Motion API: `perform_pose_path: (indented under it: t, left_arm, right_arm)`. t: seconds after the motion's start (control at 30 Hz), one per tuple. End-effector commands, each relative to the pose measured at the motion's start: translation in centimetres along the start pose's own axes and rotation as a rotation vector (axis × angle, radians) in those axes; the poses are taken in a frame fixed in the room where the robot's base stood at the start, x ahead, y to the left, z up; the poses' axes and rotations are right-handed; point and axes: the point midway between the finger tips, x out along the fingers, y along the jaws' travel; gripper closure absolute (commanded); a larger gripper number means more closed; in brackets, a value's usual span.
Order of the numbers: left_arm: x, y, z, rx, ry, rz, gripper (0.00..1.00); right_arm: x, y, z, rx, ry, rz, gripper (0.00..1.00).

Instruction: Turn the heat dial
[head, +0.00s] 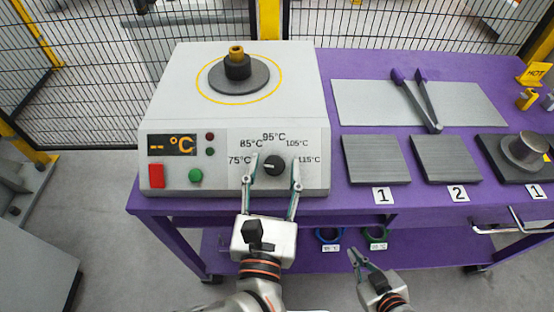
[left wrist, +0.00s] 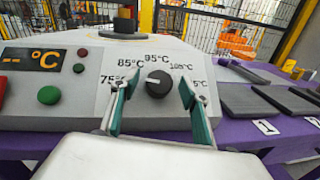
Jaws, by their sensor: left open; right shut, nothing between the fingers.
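The heat dial (head: 273,164) is a round black knob on the front panel of a white heater box (head: 180,90). Temperature marks from 75°C to 115°C are printed around it. My left gripper (head: 273,162) is open in front of the panel, with one finger on each side of the dial. In the left wrist view the dial (left wrist: 158,84) sits between the two spread fingertips (left wrist: 160,82), with gaps visible on both sides. My right gripper (head: 358,256) is shut and empty, low in front of the purple table, away from the dial.
The panel also has a display (head: 171,145) showing dashes and °C, a red switch (head: 157,176) and a green button (head: 195,176). Grey plates (head: 376,160) and purple-handled tongs (head: 418,95) lie to the right on the purple table (head: 350,65). Blue and green rings hang below.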

Motion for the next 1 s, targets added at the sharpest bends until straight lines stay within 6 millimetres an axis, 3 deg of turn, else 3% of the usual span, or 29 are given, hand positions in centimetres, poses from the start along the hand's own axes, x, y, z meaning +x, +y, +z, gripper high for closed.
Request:
perform_pose_path:
  t: [0.23,0.37,0.4,0.7,1.0]
  left_arm:
    - [0.0,0.0,0.0,0.0,0.0,0.0,0.57]
    - [0.0,0.0,0.0,0.0,0.0,0.0,0.91]
    - [0.0,0.0,0.0,0.0,0.0,0.0,0.93]
    - [0.0,0.1,0.0,0.017,-0.001,-0.017,0.93]
    - [0.1,0.5,0.4,0.126,-0.006,-0.143,0.93]
  right_arm:
    - [-0.3,-0.3,0.7,0.002,-0.014,-0.005,1.0]
    - [-0.3,-0.5,1.1,0.001,-0.02,-0.007,1.0]
    - [-0.3,-0.5,1.1,0.001,-0.021,-0.007,1.0]
    - [-0.3,-0.4,0.8,0.002,-0.017,-0.006,1.0]
    - [-0.6,-0.1,-0.8,0.01,0.004,-0.003,1.0]
